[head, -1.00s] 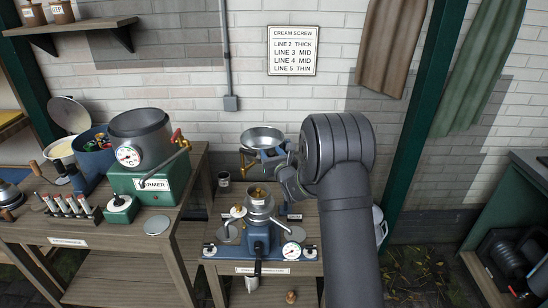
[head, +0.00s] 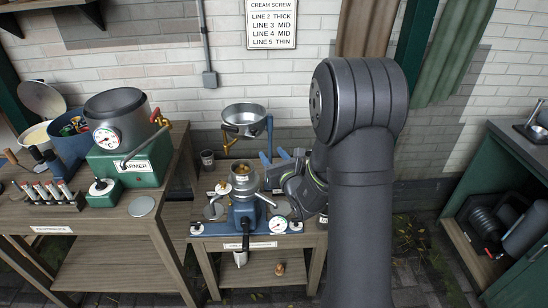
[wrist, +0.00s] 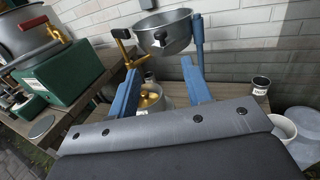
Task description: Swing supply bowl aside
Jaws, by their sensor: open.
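The supply bowl (head: 244,115) is a shiny metal basin on a blue post (head: 269,132) at the back of the small bench. A brass tap (head: 230,138) hangs at its left. The bowl stands behind and above the cream separator (head: 245,180). My gripper (head: 275,158) is low and right of the bowl, with its blue fingers apart and empty. In the wrist view, the bowl (wrist: 166,40) and post (wrist: 198,38) are beyond the open fingers, apparently not touched. The separator's brass top (wrist: 150,98) shows between the fingers. My arm hides part of the bench's right side.
The green warmer (head: 130,160) with its pot stands on the left bench. A dark labelled cup (head: 208,158) sits at the small bench's back left; another dark cup (wrist: 261,86) shows right in the wrist view. A gauge (head: 278,225) is at the front. The brick wall is close behind.

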